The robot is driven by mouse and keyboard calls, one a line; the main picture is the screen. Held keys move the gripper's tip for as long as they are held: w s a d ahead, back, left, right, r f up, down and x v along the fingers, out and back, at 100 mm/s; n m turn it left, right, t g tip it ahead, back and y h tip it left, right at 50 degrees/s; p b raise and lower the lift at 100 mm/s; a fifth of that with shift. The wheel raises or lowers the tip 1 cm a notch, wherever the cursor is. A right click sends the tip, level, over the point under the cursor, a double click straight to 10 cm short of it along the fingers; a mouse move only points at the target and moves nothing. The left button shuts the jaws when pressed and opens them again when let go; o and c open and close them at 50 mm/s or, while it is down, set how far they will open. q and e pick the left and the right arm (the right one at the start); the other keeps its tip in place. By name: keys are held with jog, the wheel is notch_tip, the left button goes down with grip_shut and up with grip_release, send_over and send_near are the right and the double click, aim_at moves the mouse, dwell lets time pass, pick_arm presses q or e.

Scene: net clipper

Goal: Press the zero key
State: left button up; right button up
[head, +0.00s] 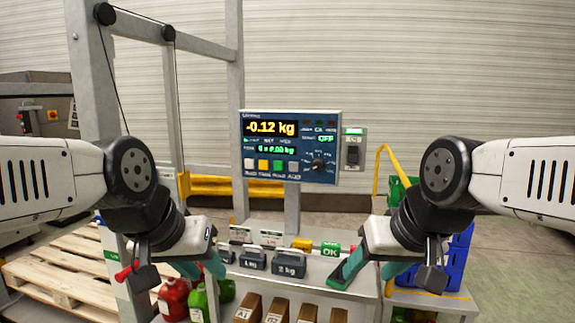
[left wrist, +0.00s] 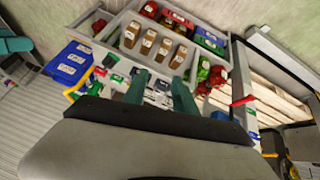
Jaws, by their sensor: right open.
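The scale's indicator panel (head: 291,147) is mounted on a post at the middle of the head view. Its upper display (head: 271,128) reads -0.12 kg and a smaller green display sits below. Under them is a row of keys: white, yellow, green and pale. Their labels are too small to read surely; the leftmost white key (head: 250,163) may be the zero key. My left gripper (head: 202,268) is low and left of the panel, its teal fingers apart and empty in the left wrist view (left wrist: 160,92). My right gripper (head: 369,272) is open and empty, low and right of the panel. Neither touches the panel.
Brown blocks and red and green cans sit lower. Pallets (head: 65,265) lie left; blue crates (head: 460,263) stand right. Space before the panel is clear.

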pick_arm(q)
grip_shut()
dwell(1.8)
